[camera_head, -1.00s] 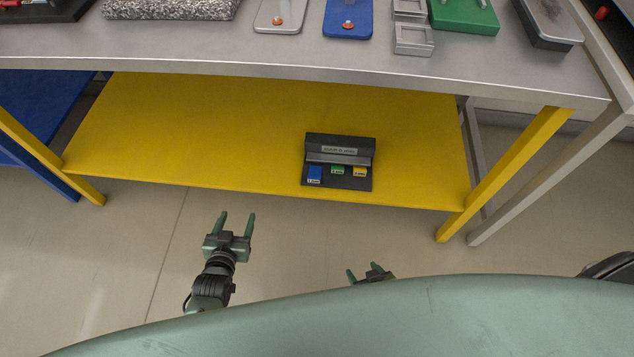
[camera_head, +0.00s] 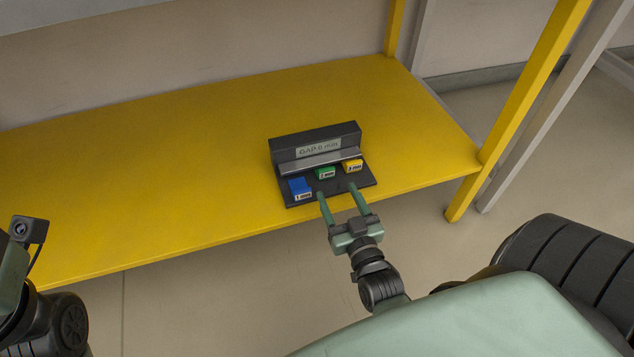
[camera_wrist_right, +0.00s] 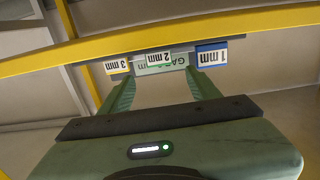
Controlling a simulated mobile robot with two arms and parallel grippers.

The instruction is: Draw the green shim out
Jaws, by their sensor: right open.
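The green shim (camera_head: 325,172), labelled 2 mm, sits in the middle of the dark block (camera_head: 343,133) marked as a gap gauge, between the blue shim (camera_head: 300,187) and the yellow shim (camera_head: 352,165). My right gripper (camera_head: 336,190) is open and empty, its fingertips just short of the shims at the block's front. In the right wrist view the picture is upside down. There the 2 mm shim (camera_wrist_right: 158,58) shows between the two open fingers (camera_wrist_right: 159,75). My left arm shows at the left edge of the head view; its fingers are out of sight.
The block stands near the front edge of the yellow shelf (camera_head: 160,150), with bare shelf to its left. A yellow table leg (camera_head: 525,105) stands to the right. The table top (camera_head: 60,12) overhangs at the upper left.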

